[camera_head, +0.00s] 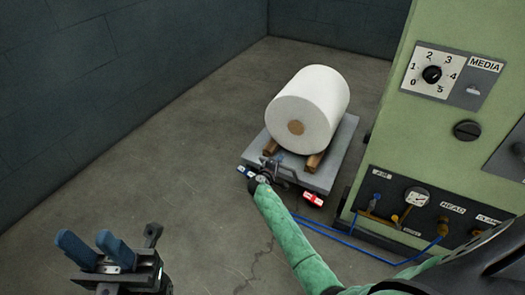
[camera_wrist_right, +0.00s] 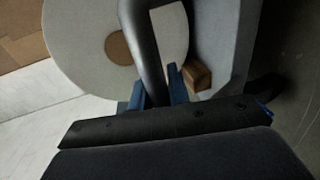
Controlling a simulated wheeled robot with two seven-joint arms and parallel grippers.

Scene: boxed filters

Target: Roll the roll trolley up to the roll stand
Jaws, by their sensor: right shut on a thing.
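The roll trolley is a low grey platform (camera_head: 338,158) carrying a large white roll (camera_head: 318,100) with a brown core, resting on wooden chocks (camera_head: 315,160). My right gripper (camera_head: 266,170) is at the trolley's near edge, its green arm reaching from the lower right. In the right wrist view its blue fingers (camera_wrist_right: 158,88) are shut on the dark trolley handle (camera_wrist_right: 145,50), with the roll (camera_wrist_right: 85,45) behind. My left gripper (camera_head: 86,243) is at the lower left, its blue fingers apart and empty, away from the trolley. I cannot identify a roll stand in these views.
A green machine (camera_head: 415,130) with a MEDIA dial and gauges stands close to the trolley's right. Blue hoses (camera_head: 340,240) run near the floor at its base. Dark walls (camera_head: 110,80) stand left and behind. The grey floor (camera_head: 200,180) left of the trolley is clear.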

